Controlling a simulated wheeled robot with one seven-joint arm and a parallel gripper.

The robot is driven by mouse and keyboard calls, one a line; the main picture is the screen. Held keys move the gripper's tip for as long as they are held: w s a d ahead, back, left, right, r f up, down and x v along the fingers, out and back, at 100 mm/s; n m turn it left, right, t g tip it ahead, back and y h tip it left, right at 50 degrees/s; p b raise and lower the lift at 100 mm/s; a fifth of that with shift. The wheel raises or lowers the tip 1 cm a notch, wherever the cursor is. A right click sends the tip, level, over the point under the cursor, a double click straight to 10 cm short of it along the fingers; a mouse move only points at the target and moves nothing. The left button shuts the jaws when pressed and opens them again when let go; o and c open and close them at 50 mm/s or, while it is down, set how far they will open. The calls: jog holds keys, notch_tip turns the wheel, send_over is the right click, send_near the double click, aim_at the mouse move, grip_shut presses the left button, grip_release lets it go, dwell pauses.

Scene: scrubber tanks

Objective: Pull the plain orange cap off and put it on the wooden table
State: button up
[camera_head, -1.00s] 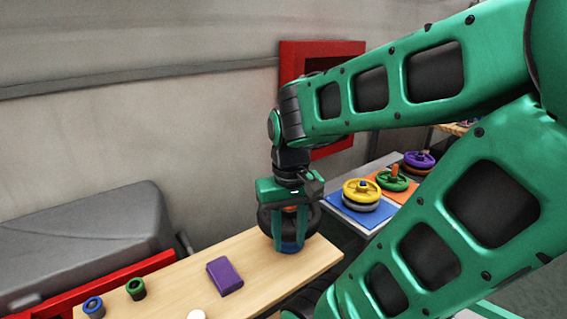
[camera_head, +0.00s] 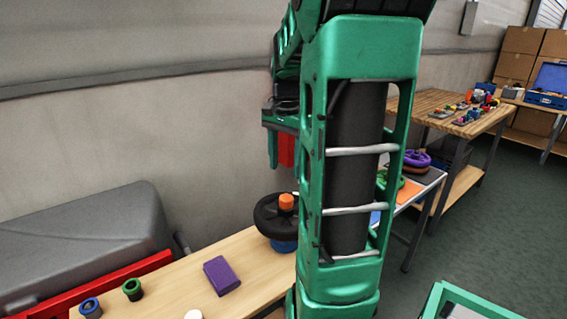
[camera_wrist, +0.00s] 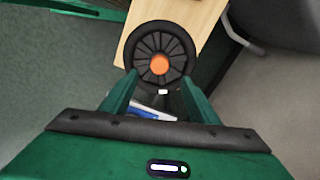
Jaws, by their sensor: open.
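A plain orange cap (camera_head: 287,202) stands on the hub of a black handwheel (camera_head: 266,217), which has a blue part under it, at the far right end of a pale wooden bench top. In the wrist view the cap (camera_wrist: 160,64) is centred on the spoked black wheel (camera_wrist: 142,40). My gripper (camera_wrist: 160,86) is open and empty, above the wheel, with the cap apart from its fingers. In the head view it is raised well above the wheel, partly hidden by my arm. A wooden table (camera_head: 430,100) with small coloured parts stands at the back right.
The pale bench (camera_head: 248,250) also holds a purple block (camera_head: 222,275), a white round piece (camera_head: 194,315), and green (camera_head: 132,289) and blue (camera_head: 90,307) ringed pieces. A side table with a purple wheel (camera_head: 417,158) is partly behind my arm. Open floor (camera_head: 480,220) lies right.

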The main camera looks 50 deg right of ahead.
aim_at(286, 198)
notch_tip(286, 198, down, 11)
jog(key=shift+r, duration=0.2)
dwell(0.3)
jog(key=c, duration=1.2)
jog(key=shift+r, duration=1.05)
jog(key=shift+c, duration=0.2)
dwell(0.4)
jog(key=shift+r, duration=3)
